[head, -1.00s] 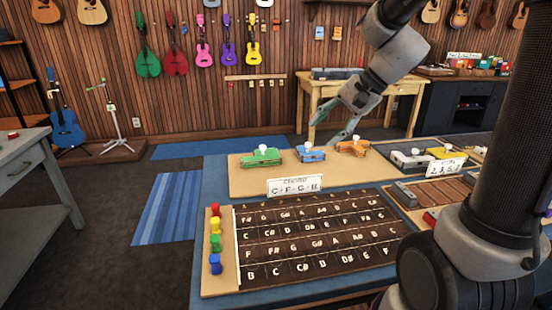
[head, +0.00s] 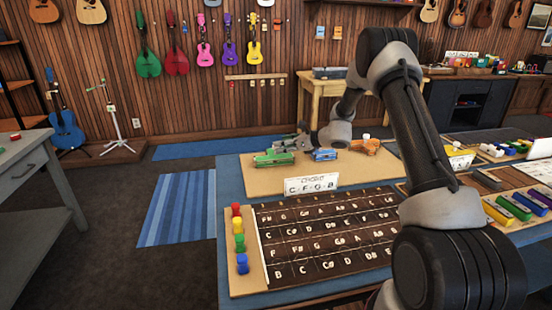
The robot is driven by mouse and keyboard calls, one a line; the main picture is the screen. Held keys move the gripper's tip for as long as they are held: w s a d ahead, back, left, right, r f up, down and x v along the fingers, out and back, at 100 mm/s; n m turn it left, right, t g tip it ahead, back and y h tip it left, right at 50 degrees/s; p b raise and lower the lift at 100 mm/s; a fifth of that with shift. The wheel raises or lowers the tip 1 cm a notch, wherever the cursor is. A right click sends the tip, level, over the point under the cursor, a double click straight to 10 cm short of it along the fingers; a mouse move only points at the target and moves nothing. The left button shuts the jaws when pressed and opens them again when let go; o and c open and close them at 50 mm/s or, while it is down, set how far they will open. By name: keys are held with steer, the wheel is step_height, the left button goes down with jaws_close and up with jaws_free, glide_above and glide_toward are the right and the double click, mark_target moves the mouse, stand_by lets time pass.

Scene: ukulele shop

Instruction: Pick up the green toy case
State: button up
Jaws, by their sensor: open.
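The green toy case (head: 273,158) lies on the tan board (head: 262,182) at the far left part of the blue-topped table. Its white knob is hidden. My gripper (head: 285,143) is open, at the case's upper right side, with its fingers pointing left over it. I cannot tell whether the fingers touch the case. A blue toy case (head: 324,155) lies just right of the green one, partly behind my gripper and wrist. An orange toy case (head: 367,146) with a white knob lies further right.
A chord card (head: 311,185) stands in front of the cases. A fretboard panel (head: 325,235) with coloured pegs (head: 239,240) fills the near table. Coloured bars (head: 515,206) lie at right. The tan board's left end is clear.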

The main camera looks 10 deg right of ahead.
mark_target(273, 153)
steer(key=x, duration=0.4)
steer(key=shift+w+a+f, duration=0.15)
steer(key=shift+a+f, duration=0.05)
steer(key=shift+f, duration=0.05)
jaws_close()
steer(key=shift+r, duration=0.1)
